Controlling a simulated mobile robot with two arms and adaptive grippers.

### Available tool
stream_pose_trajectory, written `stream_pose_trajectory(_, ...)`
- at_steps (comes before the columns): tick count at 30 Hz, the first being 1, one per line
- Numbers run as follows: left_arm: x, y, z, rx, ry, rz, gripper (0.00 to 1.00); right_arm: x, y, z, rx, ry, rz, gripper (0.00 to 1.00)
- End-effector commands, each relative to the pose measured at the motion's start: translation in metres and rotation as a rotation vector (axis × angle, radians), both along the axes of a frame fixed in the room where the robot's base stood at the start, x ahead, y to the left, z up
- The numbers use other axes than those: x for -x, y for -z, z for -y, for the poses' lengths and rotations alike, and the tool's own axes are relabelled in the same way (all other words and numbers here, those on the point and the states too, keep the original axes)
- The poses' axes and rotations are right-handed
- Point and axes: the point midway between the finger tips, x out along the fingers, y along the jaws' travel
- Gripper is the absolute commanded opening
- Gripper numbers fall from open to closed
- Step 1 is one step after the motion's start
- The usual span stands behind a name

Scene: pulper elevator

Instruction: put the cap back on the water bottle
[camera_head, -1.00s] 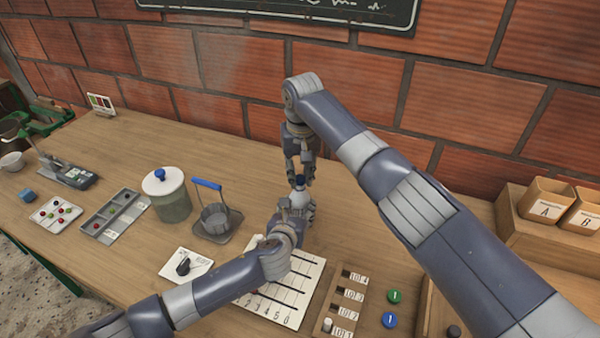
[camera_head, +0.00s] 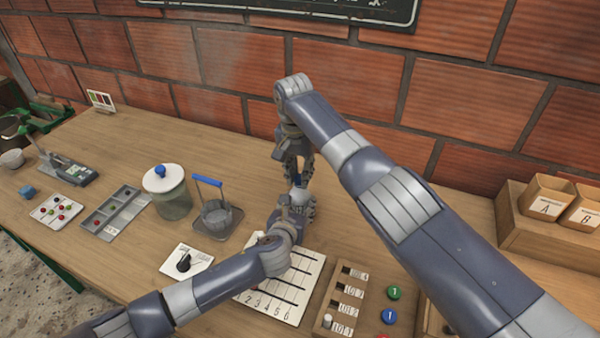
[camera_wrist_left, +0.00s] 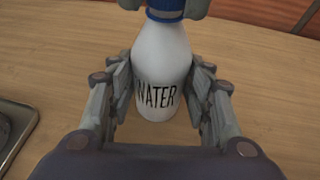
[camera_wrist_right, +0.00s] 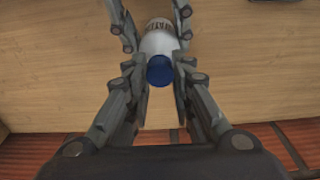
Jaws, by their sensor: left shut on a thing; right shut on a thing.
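A white water bottle (camera_wrist_left: 160,65) stands upright on the table, its "WATER" lettering facing my left wrist camera. My left gripper (camera_wrist_left: 160,95) is shut on the bottle's body, one finger on each side. The blue cap (camera_wrist_right: 160,70) is at the bottle's neck, and it also shows at the top of the left wrist view (camera_wrist_left: 166,12). My right gripper (camera_wrist_right: 160,82) is above the bottle, shut on the cap from both sides. In the head view the two grippers meet at the bottle (camera_head: 300,183), mostly hidden. I cannot tell whether the cap is fully seated.
A numbered white board (camera_head: 298,283) lies in front of the bottle. A metal basket with a blue handle (camera_head: 208,184) and a lidded jar (camera_head: 172,205) stand left. A wooden slotted rack (camera_head: 343,300) is at front right. The brick wall (camera_head: 240,70) stands close behind.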

Motion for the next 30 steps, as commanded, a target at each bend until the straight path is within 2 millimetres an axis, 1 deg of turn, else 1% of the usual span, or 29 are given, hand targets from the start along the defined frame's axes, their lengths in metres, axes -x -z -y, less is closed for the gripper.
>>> stream_pose_trajectory(1, 0.0003, 0.0013, -0.0009, -0.003, -0.001, -0.001, 0.00, -0.0007, -0.0017, -0.0013, -0.002, 0.072, 0.002, 0.15)
stream_pose_trajectory(3, 0.0004, 0.0014, -0.0008, -0.002, -0.001, -0.002, 0.00, -0.0008, -0.0014, -0.0008, -0.001, 0.160, 0.002, 0.15)
stream_pose_trajectory(6, 0.0005, 0.0015, -0.0007, -0.002, -0.001, -0.002, 0.00, -0.0009, -0.0011, -0.0008, 0.001, 0.231, 0.003, 0.15)
stream_pose_trajectory(16, 0.0007, 0.0016, -0.0006, -0.002, -0.001, -0.003, 0.00, -0.0009, -0.0007, 0.0000, 0.002, 0.253, 0.004, 0.15)
stream_pose_trajectory(17, 0.0007, 0.0016, -0.0005, -0.002, -0.001, -0.003, 0.00, -0.0009, -0.0007, 0.0000, 0.002, 0.252, 0.004, 0.29)
stream_pose_trajectory(18, 0.0007, 0.0016, -0.0005, -0.002, -0.001, -0.003, 0.00, -0.0009, -0.0007, 0.0000, 0.002, 0.252, 0.004, 0.38)
stream_pose_trajectory(19, 0.0007, 0.0016, -0.0005, -0.002, -0.001, -0.003, 0.00, -0.0008, -0.0006, -0.0001, 0.002, 0.252, 0.004, 0.42)
stream_pose_trajectory(30, 0.0009, 0.0018, -0.0001, -0.002, 0.000, -0.003, 0.00, -0.0007, -0.0028, -0.0004, 0.002, 0.251, 0.003, 0.42)
